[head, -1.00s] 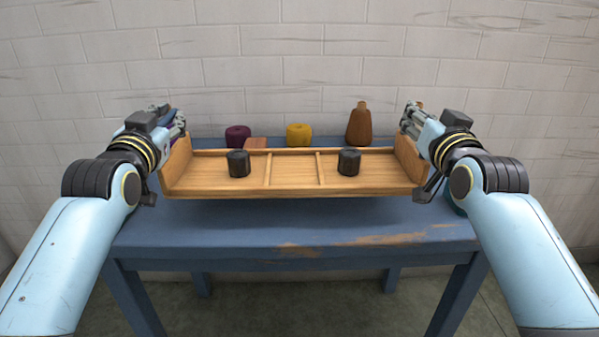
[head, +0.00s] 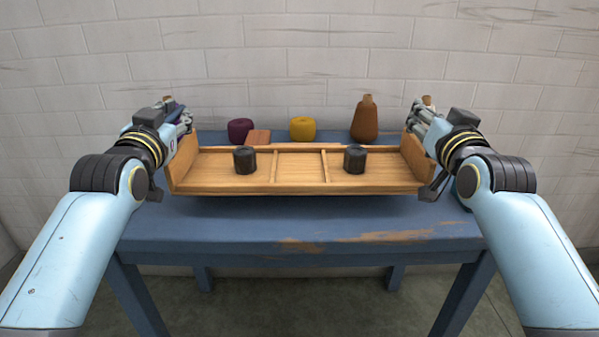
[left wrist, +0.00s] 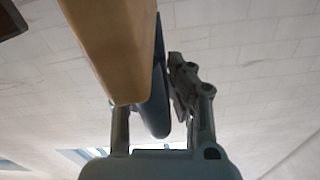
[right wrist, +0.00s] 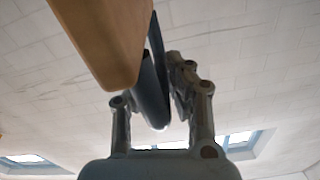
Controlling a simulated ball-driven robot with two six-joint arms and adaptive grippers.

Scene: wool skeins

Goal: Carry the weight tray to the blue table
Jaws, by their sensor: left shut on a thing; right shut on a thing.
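The wooden weight tray (head: 300,189) is level above the blue table (head: 290,232), with a shadow beneath it. Two dark weights stand upright in it, one in the left compartment (head: 244,160) and one in the right compartment (head: 355,159). My left gripper (head: 184,122) is shut on the tray's left end, and my right gripper (head: 415,118) is shut on its right end. In the left wrist view the wooden end wall (left wrist: 115,50) and a dark handle part show at the fingers. The right wrist view shows the same at the other end wall (right wrist: 105,40).
Behind the tray, on the table's far part, are a purple skein (head: 240,130), a reddish-brown block (head: 259,136), a yellow skein (head: 303,128) and a brown bottle-shaped thing (head: 365,120). A white brick wall (head: 290,60) stands behind. The table's front part is bare.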

